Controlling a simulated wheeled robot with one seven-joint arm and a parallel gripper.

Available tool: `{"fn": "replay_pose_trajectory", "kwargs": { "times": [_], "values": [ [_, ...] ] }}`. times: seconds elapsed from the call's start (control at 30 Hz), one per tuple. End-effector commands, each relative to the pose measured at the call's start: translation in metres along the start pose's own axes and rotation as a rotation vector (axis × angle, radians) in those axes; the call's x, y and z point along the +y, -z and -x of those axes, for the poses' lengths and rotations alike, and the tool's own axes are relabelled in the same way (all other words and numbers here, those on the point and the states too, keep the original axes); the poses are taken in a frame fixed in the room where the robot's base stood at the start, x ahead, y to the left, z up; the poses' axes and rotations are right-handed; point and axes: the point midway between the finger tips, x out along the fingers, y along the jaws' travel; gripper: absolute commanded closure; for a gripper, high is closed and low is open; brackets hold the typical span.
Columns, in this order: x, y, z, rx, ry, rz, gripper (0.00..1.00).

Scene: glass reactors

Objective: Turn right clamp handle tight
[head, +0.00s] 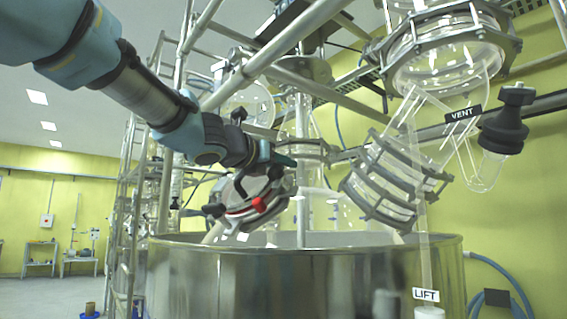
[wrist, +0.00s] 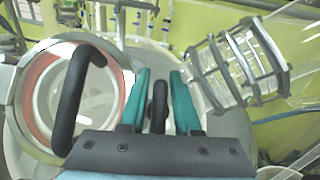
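A round glass port lid with a red-orange ring (wrist: 30,105) fills the left of the wrist view. A thick black bar handle (wrist: 78,100) stands in front of it. The same port, with red clamp parts (head: 258,205), shows below my wrist in the head view. My gripper (wrist: 160,76) has two teal fingers pointing at the assembly. A smaller black clamp handle (wrist: 157,105) stands between the fingers, with narrow gaps visible beside it. In the head view the gripper (head: 284,160) is beside the port's upper right, and its hold on the handle is hidden.
A caged glass section (wrist: 240,66) stands close to the right of my gripper; it also shows in the head view (head: 392,180). A steel vessel (head: 300,280) lies below. Metal frame bars (head: 280,55) cross near my arm.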

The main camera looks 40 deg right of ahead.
Motion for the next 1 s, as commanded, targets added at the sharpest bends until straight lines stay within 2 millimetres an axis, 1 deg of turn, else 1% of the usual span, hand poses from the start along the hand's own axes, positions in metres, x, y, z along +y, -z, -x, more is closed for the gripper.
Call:
{"fn": "replay_pose_trajectory", "kwargs": {
  "times": [0.1, 0.37, 0.63, 1.0],
  "values": [
    [0.0, 0.0003, -0.0055, 0.001, 0.001, 0.0, 0.69],
    [-0.0001, 0.0003, -0.006, 0.0, 0.001, -0.001, 0.69],
    [-0.0001, 0.0004, -0.0058, 0.0, 0.0, -0.001, 0.99],
    [0.0, 0.0004, -0.0057, 0.001, 0.0, -0.001, 1.0]
  ]
}}
